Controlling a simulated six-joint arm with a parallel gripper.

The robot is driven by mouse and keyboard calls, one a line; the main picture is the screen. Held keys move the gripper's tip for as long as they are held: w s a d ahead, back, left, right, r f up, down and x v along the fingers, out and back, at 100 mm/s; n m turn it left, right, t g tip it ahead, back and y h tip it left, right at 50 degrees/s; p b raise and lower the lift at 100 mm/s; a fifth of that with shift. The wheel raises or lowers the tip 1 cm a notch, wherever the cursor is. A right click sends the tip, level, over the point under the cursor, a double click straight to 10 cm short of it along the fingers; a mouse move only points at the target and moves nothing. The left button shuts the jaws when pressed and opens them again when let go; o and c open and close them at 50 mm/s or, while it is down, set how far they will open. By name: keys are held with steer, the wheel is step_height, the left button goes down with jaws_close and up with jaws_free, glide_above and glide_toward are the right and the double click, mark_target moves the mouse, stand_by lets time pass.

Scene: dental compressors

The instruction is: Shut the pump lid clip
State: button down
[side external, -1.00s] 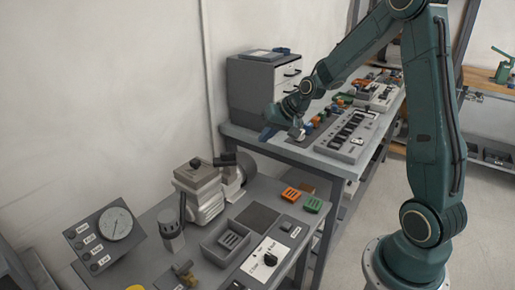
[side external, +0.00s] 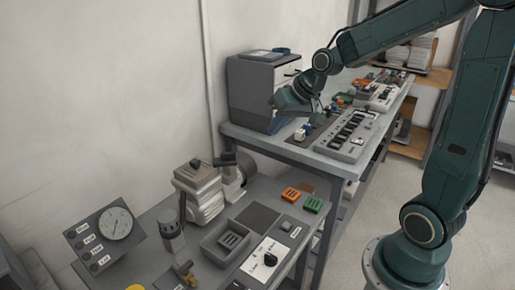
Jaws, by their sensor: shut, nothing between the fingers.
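The likely pump is the pale grey ribbed block (side external: 203,200) with a darker lid (side external: 196,175) on the near bench. A small dark part (side external: 195,162) sits on top of this lid; I cannot tell whether it is the clip, or whether the clip is open or shut. My gripper (side external: 282,101) is shut and empty. It hangs over the far bench in front of the drawer cabinet, up and to the right of the pump and well apart from it. Its fingertips are small and hard to make out.
A drawer cabinet (side external: 253,95) and switch panel (side external: 345,136) stand on the far bench.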

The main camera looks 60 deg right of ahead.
steer(key=s+a+r+n, duration=0.2)
steer(key=s+a+r, duration=0.1)
steer(key=s, duration=0.3)
steer(key=shift+s+a+r+g+h, duration=0.2)
steer(key=shift+s+a+g+h, duration=0.15)
steer(key=shift+a, duration=0.45)
steer(key=c, duration=2)
jaws_free()
steer(key=o, duration=0.4)
steer(key=shift+o, duration=0.8)
steer(key=shift+w, duration=0.25)
steer(key=w+d+f+n+g+y, duration=0.1)
steer(key=w+d+n, duration=0.2)
steer(key=w+n, duration=0.3)
steer(key=w+d+f+n+g+y, duration=0.1)
steer(key=w+n, duration=0.4)
steer(key=w, duration=0.6)
steer(key=shift+d+n+g+y, duration=0.4)
steer(key=shift+d+g+y, duration=0.05)
steer(key=shift+d, duration=0.75)
